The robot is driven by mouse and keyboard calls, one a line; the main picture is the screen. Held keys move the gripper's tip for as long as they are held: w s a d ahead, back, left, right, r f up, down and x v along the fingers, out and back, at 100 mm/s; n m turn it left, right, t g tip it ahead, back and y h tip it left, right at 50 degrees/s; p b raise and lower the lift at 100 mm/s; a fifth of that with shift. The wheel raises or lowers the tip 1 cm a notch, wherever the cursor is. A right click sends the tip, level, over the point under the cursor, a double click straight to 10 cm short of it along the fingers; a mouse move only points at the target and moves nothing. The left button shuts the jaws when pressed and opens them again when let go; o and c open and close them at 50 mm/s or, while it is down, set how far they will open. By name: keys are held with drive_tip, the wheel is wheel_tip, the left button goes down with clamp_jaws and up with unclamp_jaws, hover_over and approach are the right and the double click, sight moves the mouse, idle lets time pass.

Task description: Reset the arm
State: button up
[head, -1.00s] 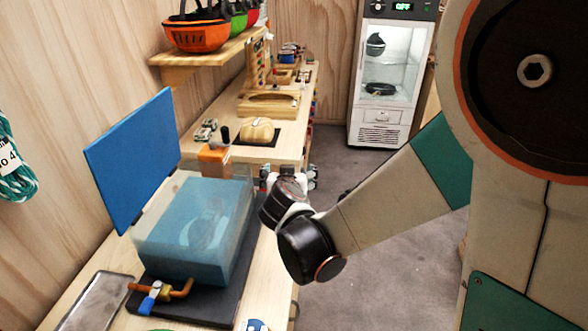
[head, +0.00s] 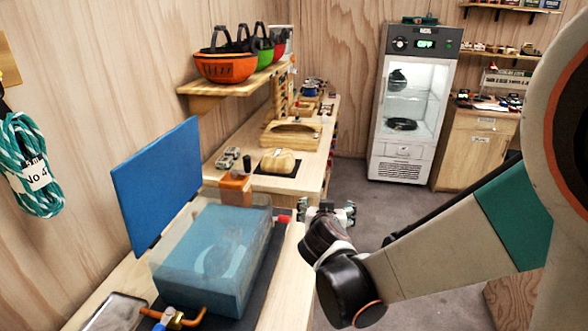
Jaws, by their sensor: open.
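My gripper (head: 327,212) is at the end of my arm, beyond the black wrist joints, above the right edge of the workbench. Its fingers are spread apart with nothing visible between them. It is apart from the translucent blue box (head: 205,265), which stands to its left on a dark mat. The wrist hides part of the gripper.
A blue panel (head: 158,185) stands upright behind the box. An orange pipe piece (head: 190,319) and a metal tray (head: 115,312) lie in front. A helmet shelf (head: 235,88) hangs above the bench. A glass-door cabinet (head: 405,105) stands at the back. Grey floor (head: 362,185) is clear.

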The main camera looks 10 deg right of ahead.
drive_tip(key=s+d+r+n+g+y, duration=0.1)
drive_tip(key=s+g, duration=0.2)
drive_tip(key=s, duration=1)
drive_tip(key=s+d+r+n+g+y, duration=0.2)
drive_tip(key=s, duration=1.1)
drive_tip(key=shift+g+y, duration=0.3)
drive_tip(key=shift+g, duration=0.1)
